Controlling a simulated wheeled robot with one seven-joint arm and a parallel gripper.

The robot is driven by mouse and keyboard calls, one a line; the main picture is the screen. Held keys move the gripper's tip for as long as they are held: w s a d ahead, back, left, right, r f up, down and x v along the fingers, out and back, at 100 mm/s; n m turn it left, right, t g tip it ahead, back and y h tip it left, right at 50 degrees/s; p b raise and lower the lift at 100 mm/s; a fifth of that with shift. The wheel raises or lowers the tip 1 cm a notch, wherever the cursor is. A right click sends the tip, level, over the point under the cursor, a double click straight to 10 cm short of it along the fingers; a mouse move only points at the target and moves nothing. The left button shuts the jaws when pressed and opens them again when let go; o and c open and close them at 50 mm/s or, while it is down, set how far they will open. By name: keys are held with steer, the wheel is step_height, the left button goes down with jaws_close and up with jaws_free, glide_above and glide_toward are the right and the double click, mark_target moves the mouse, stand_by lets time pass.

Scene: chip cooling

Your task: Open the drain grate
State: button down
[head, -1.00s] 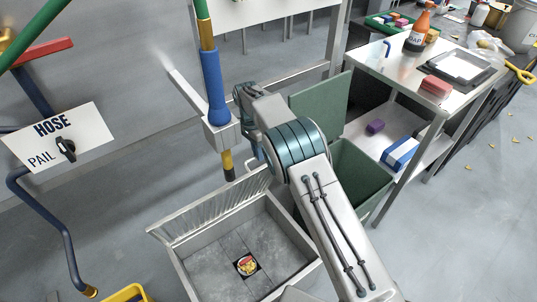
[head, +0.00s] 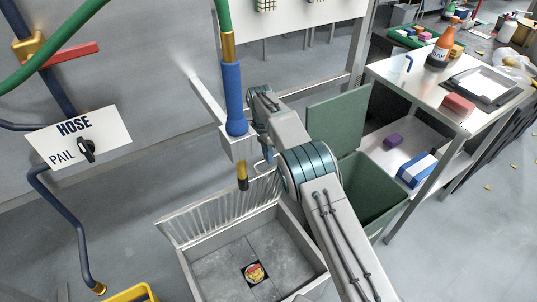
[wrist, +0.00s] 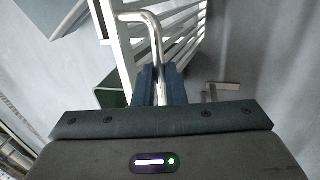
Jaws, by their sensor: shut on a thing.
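The drain grate (head: 222,212) is a row of pale metal bars. It stands tilted up along the back edge of the square grey basin (head: 211,275). In the wrist view the grate's slats (wrist: 190,30) show behind a bent metal handle (wrist: 148,17). My gripper (wrist: 160,72) is shut on this handle, with the bar between its two dark fingers. In the head view my arm hides most of the gripper, near the grate's upper right end. A round red and yellow thing (head: 255,273) lies on a dark square in the basin floor.
A blue-handled hose (head: 234,98) hangs in a grey holder just left of my arm. A green bin (head: 375,192) with a raised lid stands close on the right, beside a steel table (head: 430,98). A yellow container (head: 133,294) is at the lower left.

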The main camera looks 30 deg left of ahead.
steer(key=c, duration=1.5)
jaws_free()
steer(key=shift+s+a+f, duration=0.1)
steer(key=shift+s+f, duration=0.05)
steer(key=shift+f, duration=0.45)
steer(key=shift+r, duration=0.2)
steer(key=p+v, duration=0.2)
steer(key=v, duration=0.5)
steer(key=shift+r+p, duration=0.15)
steer(key=shift+p, duration=0.15)
steer(key=shift+a, duration=0.1)
steer(key=shift+c, duration=0.2)
